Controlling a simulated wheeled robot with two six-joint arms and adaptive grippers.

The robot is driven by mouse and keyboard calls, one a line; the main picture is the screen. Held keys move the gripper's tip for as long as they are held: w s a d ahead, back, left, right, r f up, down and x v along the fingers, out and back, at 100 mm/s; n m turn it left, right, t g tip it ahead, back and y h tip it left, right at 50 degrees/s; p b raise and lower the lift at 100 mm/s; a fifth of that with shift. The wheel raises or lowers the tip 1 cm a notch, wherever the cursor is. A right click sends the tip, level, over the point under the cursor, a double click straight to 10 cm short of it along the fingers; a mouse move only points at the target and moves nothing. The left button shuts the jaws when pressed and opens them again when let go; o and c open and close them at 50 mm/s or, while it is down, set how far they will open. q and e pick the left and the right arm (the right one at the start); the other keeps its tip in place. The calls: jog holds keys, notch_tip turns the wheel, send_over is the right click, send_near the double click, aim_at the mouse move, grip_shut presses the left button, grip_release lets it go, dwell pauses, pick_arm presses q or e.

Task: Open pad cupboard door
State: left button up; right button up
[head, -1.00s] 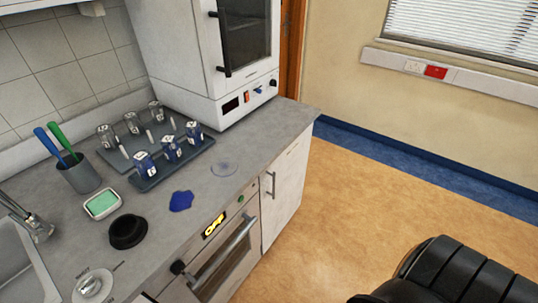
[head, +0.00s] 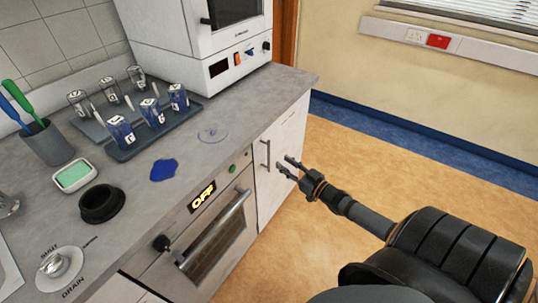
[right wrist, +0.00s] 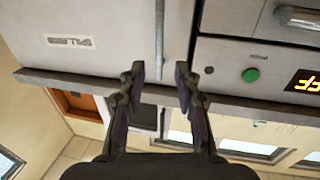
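The pad cupboard door (head: 285,165) is white and closed, under the right end of the counter. Its upright bar handle (head: 265,154) is near the door's left edge. My right gripper (head: 284,168) is open and empty, just right of the handle in the head view. In the right wrist view, which looks upside down, the door (right wrist: 100,35) carries a small label (right wrist: 69,41). The handle (right wrist: 159,42) there lies between the lines of the two open fingertips (right wrist: 160,72); I cannot tell whether they touch it. My left gripper is not in view.
The oven (head: 210,240) with its bar handle (head: 213,228) and a lit OFF display (head: 202,196) is left of the door. The counter (head: 225,155) above holds a tray of pots (head: 160,135) and a blue spill (head: 163,170). The floor (head: 360,165) to the right is clear.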

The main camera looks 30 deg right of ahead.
jog(key=w+b, duration=0.2)
jog(key=w, duration=0.2)
send_over(269, 167)
jog(key=shift+w+d+f, duration=0.1)
jog(key=shift+w+d, duration=0.05)
jog(key=shift+w, duration=0.15)
grip_shut()
dwell(0.4)
